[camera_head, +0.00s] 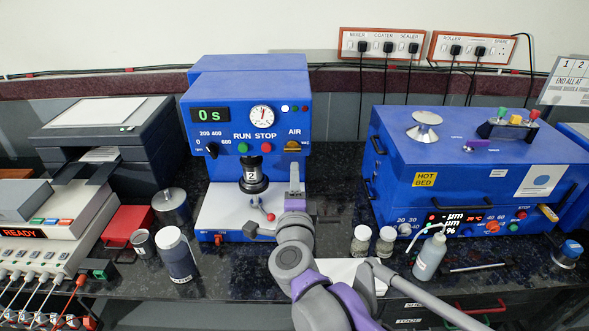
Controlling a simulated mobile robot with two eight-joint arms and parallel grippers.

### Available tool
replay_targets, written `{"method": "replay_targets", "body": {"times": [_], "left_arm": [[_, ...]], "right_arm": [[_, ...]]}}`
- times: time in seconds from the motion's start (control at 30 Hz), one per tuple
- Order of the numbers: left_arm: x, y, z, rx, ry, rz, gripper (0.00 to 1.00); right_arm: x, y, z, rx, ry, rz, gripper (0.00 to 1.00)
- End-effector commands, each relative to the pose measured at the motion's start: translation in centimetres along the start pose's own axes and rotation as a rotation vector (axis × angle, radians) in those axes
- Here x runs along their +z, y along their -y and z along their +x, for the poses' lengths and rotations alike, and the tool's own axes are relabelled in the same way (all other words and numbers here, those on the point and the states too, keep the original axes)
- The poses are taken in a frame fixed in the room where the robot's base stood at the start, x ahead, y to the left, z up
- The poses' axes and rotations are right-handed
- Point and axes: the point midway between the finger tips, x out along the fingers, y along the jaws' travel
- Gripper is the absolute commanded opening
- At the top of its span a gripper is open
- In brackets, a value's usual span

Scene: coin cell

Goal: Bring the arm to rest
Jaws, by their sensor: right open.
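My right arm (328,297), grey and purple, comes in from the bottom middle and reaches up and forward over the front of the bench. Its right gripper (295,172) is open, in front of the right side of the blue machine (245,95) with the dial and the "0 s" display. I see nothing between its fingers. The gripper overlaps the machine's front in the view, and I cannot tell whether it touches it. My left gripper is not in view.
A dark bottle (177,257), two small jars (361,240) (385,242) and a squeeze bottle (430,257) stand near the arm. A white sheet (345,272) lies beneath it. The blue hot-bed machine (465,165) stands to the right. The dark bench's front edge runs below.

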Motion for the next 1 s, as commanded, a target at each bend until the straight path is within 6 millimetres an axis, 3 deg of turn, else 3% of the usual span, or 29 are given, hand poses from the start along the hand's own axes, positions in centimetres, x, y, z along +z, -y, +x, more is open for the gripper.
{"method": "replay_targets", "body": {"times": [0.17, 0.57, 0.77, 0.87, 1.0], "left_arm": [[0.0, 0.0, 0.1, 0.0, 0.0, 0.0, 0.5], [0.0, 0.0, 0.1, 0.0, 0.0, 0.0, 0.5], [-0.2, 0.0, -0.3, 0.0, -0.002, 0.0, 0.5], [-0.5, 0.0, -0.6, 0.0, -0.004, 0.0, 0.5], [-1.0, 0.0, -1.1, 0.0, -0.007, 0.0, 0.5]], "right_arm": [[0.0, 0.0, -0.9, 0.0, 0.0, 0.0, 0.45], [0.0, 0.0, -1.0, 0.0, 0.001, -0.002, 0.45], [-0.6, 0.3, -2.4, -0.007, 0.123, -0.184, 0.45], [-1.2, -1.3, -4.9, 0.026, 0.268, -0.423, 0.45], [-3.9, -7.3, -10.5, 0.182, 0.486, -0.815, 0.45]]}}
